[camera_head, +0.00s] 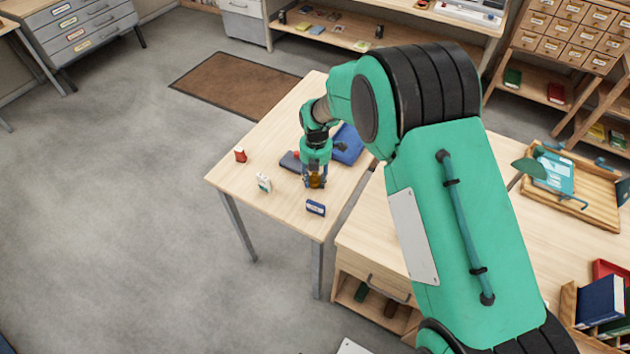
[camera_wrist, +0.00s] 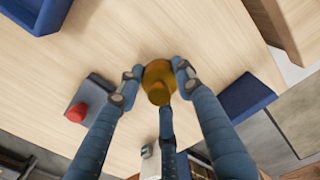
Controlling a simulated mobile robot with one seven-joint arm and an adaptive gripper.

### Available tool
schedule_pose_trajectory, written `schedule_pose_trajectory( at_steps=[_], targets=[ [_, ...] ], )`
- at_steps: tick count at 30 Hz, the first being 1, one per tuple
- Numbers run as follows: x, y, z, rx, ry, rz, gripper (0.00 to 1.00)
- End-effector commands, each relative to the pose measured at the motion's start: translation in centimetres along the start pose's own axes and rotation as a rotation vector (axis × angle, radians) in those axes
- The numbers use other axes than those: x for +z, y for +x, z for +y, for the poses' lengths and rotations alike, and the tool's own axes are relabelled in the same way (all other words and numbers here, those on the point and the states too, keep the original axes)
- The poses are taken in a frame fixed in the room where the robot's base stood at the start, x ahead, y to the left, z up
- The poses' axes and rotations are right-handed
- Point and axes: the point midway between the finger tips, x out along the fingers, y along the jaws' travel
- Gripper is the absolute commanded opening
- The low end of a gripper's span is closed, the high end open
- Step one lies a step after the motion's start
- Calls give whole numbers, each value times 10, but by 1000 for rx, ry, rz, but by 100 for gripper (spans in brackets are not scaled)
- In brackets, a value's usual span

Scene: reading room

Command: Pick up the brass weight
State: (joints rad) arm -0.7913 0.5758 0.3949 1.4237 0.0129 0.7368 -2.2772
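The brass weight (camera_wrist: 158,78) is a round, gold-brown piece with a knob on top. In the wrist view it sits between the fingertips of my gripper (camera_wrist: 160,80), with fingers at its left and right edges and a third at the near side. The fingers appear to touch it. In the head view the brass weight (camera_head: 315,182) shows small and dark at the end of my gripper (camera_head: 314,180), over the light wood table (camera_head: 285,122). Whether its base rests on the table cannot be told.
A wooden desk (camera_head: 372,232) adjoins at right. The table's far end is clear.

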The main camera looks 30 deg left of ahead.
Motion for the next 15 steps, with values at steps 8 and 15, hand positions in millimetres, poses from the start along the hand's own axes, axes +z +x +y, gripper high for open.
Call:
schedule_pose_trajectory(
  at_steps=[8, 15],
  targets=[
    [0, -1, 1, 1, 0, -1, 0],
    [0, -3, 1, 2, 0, -1, 0]
  ],
)
